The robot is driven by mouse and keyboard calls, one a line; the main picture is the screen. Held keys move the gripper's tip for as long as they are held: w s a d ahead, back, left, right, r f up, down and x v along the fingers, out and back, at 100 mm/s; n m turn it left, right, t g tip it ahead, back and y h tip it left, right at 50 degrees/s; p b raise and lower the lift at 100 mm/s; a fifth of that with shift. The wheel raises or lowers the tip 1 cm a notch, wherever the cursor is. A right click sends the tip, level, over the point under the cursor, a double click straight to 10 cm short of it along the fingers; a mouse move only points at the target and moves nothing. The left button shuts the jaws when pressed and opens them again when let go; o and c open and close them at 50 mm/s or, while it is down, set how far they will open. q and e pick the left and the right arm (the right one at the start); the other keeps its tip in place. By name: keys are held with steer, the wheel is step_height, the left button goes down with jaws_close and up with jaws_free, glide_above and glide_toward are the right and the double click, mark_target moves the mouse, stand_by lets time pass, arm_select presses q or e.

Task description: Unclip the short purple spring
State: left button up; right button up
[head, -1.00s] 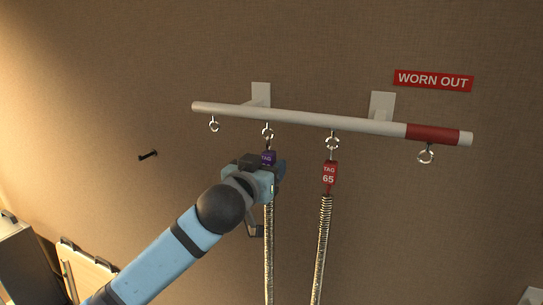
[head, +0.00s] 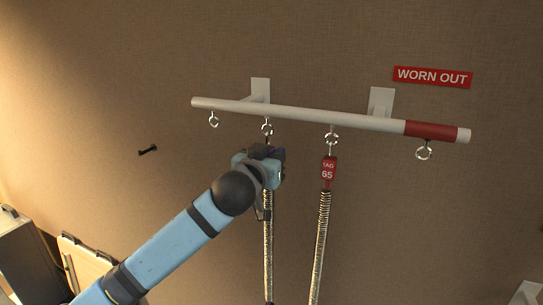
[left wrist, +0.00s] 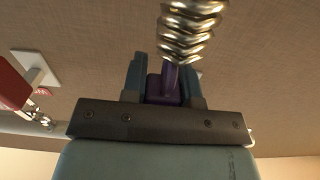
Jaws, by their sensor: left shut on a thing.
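The spring (head: 268,240) with the purple tag hangs below the second ring from the left (head: 267,130). Its coils run down toward the bottom edge of the head view. My left gripper (head: 267,154) is just under that ring and hides the tag in the head view. In the left wrist view its fingers (left wrist: 165,82) are shut on the purple tag (left wrist: 164,90), one on each side. The silver coils (left wrist: 187,30) show beyond it. Whether the clip still sits in the ring is hidden. My right gripper is not in view.
A spring with a red tag 65 (head: 328,172) hangs close on the right. The white rail (head: 300,115) has a red end (head: 430,131), with free rings at both ends. A red WORN OUT sign (head: 432,77) is above. A black peg (head: 148,150) is on the wall.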

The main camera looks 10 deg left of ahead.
arm_select(q)
jaws_close()
steer(key=shift+r, duration=0.2)
steer(key=shift+r+p, duration=0.55)
steer(key=shift+p, duration=0.1)
steer(key=shift+r, duration=0.1)
